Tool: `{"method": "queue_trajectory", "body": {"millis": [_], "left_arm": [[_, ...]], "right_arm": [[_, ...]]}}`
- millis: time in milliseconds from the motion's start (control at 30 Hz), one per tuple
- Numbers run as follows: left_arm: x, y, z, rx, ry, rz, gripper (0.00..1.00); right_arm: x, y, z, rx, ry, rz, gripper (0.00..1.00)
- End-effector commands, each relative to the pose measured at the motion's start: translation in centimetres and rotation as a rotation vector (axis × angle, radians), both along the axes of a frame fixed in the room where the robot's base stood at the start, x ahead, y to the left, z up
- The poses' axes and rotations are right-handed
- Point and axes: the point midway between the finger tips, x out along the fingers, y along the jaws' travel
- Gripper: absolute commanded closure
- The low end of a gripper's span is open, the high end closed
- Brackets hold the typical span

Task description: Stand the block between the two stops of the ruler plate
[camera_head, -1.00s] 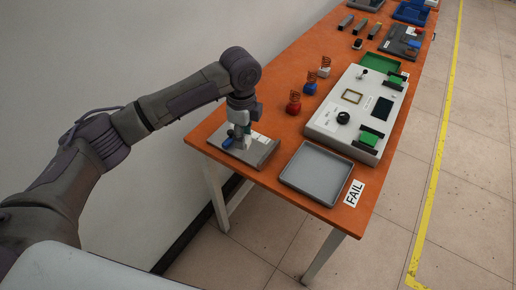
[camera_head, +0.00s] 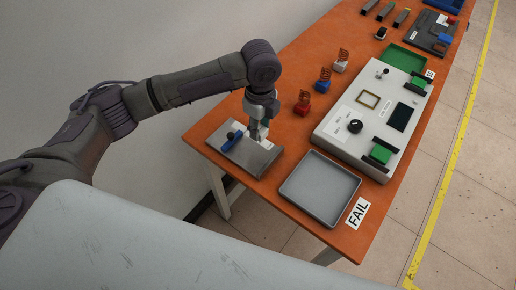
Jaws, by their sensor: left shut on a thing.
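The ruler plate (camera_head: 258,160) is a flat grey plate at the near left corner of the orange table. A blue part with a dark knob (camera_head: 232,140) sits on its left half. A small white label lies on its right half. My left gripper (camera_head: 258,136) points down over the plate, just right of the blue part. It is shut on a small pale piece, seemingly the block, mostly hidden by the fingers. I cannot tell whether the block touches the plate. The two stops are too small to make out clearly. My right gripper is out of view.
An empty grey tray (camera_head: 318,205) stands right of the plate, with a FAIL label (camera_head: 357,212) beside it. Red (camera_head: 302,105), blue (camera_head: 323,82) and white (camera_head: 341,62) coil pieces stand behind. The white heater unit (camera_head: 340,140) fills the right side.

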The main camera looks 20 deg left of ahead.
Motion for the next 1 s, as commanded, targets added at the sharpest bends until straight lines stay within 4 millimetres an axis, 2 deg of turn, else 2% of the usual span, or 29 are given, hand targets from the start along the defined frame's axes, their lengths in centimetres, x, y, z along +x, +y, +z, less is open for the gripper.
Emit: {"method": "queue_trajectory", "body": {"millis": [33, 167, 300, 433, 600, 1000], "left_arm": [[-1.2, -0.1, -0.5, 0.001, 0.004, -0.002, 1.00], [-3.1, -0.5, -1.8, 0.001, 0.002, -0.001, 1.00], [-4.0, -0.7, -2.5, 0.000, -0.001, 0.001, 1.00], [-4.2, -0.7, -4.0, 0.002, 0.002, 0.003, 1.00], [-4.1, -0.7, -6.2, 0.001, -0.001, 0.002, 1.00], [-4.1, -0.7, -6.8, 0.001, -0.001, 0.002, 1.00]], "right_arm": [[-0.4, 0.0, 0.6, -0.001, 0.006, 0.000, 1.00], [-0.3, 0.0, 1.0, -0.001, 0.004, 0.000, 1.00], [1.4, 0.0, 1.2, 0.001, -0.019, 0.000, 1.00], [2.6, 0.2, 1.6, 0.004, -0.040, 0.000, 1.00], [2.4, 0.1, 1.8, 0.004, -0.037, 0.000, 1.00], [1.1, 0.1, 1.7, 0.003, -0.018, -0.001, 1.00]]}}
